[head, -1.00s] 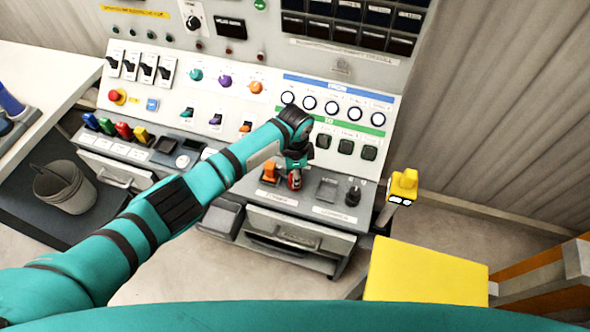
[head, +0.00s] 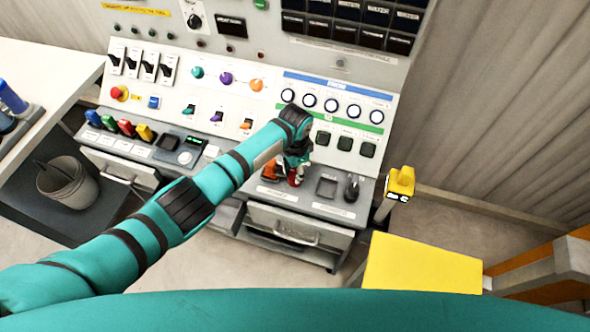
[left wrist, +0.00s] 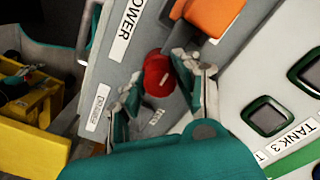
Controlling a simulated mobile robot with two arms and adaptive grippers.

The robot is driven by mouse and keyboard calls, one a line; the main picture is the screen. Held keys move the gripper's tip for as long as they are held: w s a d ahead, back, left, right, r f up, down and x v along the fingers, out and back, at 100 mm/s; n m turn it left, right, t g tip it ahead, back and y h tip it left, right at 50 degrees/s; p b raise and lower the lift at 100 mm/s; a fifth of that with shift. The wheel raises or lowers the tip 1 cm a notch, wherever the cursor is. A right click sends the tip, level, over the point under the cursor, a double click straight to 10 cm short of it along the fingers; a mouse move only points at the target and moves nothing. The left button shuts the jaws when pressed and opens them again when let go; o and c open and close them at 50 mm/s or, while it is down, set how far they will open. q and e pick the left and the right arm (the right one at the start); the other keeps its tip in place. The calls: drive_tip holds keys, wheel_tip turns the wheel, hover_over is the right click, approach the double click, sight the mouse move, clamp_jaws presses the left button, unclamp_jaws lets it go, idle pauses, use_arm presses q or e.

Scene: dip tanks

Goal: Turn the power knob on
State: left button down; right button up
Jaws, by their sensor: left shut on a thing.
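A red round knob (left wrist: 158,75) shows in the left wrist view on the grey sloping ledge, between the "POWER" label (left wrist: 127,30) and a smaller label. My left gripper (left wrist: 158,88) has its two fingers on either side of the red knob and is shut on it. In the head view, my left gripper (head: 297,168) reaches down to the ledge, and a little of the red knob (head: 296,180) shows below it. The fingers partly hide the knob, so its turned position cannot be told. My right gripper is not in view.
An orange part (head: 271,171) is close beside the gripper. A black square part (head: 327,187) and a black knob (head: 351,187) are to the right. Green square buttons (head: 345,143) are behind the wrist. A yellow part on a post (head: 401,182) stands right of the console.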

sight(295, 171)
use_arm(q)
drive_tip(key=shift+w+r, duration=0.1)
drive_tip(key=c, duration=0.9)
unclamp_jaws()
drive_tip(key=shift+c, duration=0.2)
wheel_tip(295, 171, up, 12)
